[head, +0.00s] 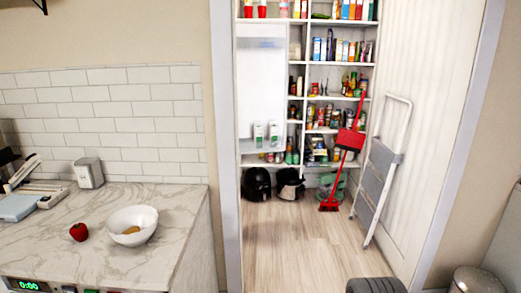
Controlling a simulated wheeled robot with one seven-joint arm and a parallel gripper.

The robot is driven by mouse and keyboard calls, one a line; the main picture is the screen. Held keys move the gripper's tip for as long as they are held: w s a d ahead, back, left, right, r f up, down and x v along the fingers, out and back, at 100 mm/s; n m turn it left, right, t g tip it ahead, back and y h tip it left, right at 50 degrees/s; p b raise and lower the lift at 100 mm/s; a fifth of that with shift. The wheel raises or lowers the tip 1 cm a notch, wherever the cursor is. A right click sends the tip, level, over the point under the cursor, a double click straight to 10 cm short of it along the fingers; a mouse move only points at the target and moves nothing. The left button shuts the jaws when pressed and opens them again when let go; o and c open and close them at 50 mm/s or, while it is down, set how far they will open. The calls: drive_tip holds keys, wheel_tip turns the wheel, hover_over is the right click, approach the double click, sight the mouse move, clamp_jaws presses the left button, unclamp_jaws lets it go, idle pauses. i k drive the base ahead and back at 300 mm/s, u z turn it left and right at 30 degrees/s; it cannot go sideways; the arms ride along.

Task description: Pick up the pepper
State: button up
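A small round red item (79,232) sits on the marble counter (62,262) at the lower left. It may be the pepper, but it is too small to tell it from an apple or tomato. A white bowl (133,219) stands just to its right, apart from it, with a brownish-yellow item (131,230) inside. My gripper is not in view.
A silver toaster-like box (89,173) and a light blue flat item (17,207) stand farther back on the counter. A doorway opens onto stocked pantry shelves (325,104), a red broom (347,145) and a folded stepladder (382,172). The wooden floor (295,235) between is clear.

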sight(79, 232)
drive_tip(key=z, duration=0.7)
drive_tip(key=i, duration=2.45)
drive_tip(key=u, duration=1.35)
drive_tip(key=i, duration=0.85)
drive_tip(key=u, duration=2.75)
drive_tip(key=k, duration=0.5)
drive_tip(key=u, duration=0.55)
drive_tip(key=i, duration=0.55)
drive_tip(key=u, duration=0.3)
